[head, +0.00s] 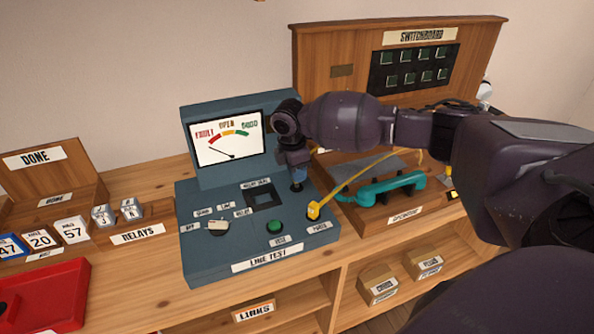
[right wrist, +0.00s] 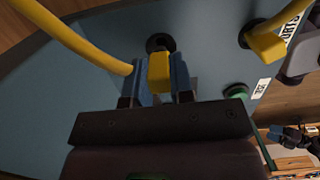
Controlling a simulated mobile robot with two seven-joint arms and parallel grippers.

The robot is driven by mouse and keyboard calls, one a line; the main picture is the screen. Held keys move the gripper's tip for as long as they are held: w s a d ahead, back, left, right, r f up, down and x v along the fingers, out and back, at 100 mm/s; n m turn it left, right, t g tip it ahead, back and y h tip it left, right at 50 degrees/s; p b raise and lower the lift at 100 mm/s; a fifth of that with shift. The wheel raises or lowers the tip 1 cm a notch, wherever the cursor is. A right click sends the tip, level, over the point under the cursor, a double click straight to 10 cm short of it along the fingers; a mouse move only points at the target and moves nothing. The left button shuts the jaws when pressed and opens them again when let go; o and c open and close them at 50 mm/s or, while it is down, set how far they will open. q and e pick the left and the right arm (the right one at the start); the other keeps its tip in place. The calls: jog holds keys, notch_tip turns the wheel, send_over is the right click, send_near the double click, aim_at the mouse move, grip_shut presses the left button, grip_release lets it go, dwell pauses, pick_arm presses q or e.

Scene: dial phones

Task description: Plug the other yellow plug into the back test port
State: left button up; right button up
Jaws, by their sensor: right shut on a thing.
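The blue-grey line test box (head: 215,262) stands on the wooden bench. One yellow plug (head: 314,210) sits in the front test port; it also shows at the upper right in the right wrist view (right wrist: 268,42). My right gripper (head: 298,178) is over the back test port (head: 296,188). In the right wrist view its blue fingers (right wrist: 160,80) are shut on the other yellow plug (right wrist: 159,72). That plug's end is at the black ring of the back port (right wrist: 160,42); I cannot tell how deep it sits. My left gripper is out of view.
A yellow cord (head: 350,178) runs right from the front plug. A teal handset (head: 390,188) lies on a wooden base right of the box. The box has a green button (head: 275,227) and a meter (head: 229,140). Relays and number tags stand left; a red tray (head: 45,297) lies front left.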

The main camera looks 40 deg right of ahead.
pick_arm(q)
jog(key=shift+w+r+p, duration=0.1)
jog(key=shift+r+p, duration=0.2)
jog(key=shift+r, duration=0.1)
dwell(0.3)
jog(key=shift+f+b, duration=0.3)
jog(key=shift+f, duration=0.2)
pick_arm(e)
jog(key=shift+f, duration=1.25)
jog(key=o, duration=1.1)
jog(key=shift+r+p, duration=2.7)
jog(key=shift+r, duration=0.95)
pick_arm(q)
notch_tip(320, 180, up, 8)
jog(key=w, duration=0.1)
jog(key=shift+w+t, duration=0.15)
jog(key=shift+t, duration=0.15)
pick_arm(e)
jog(key=shift+r, duration=0.15)
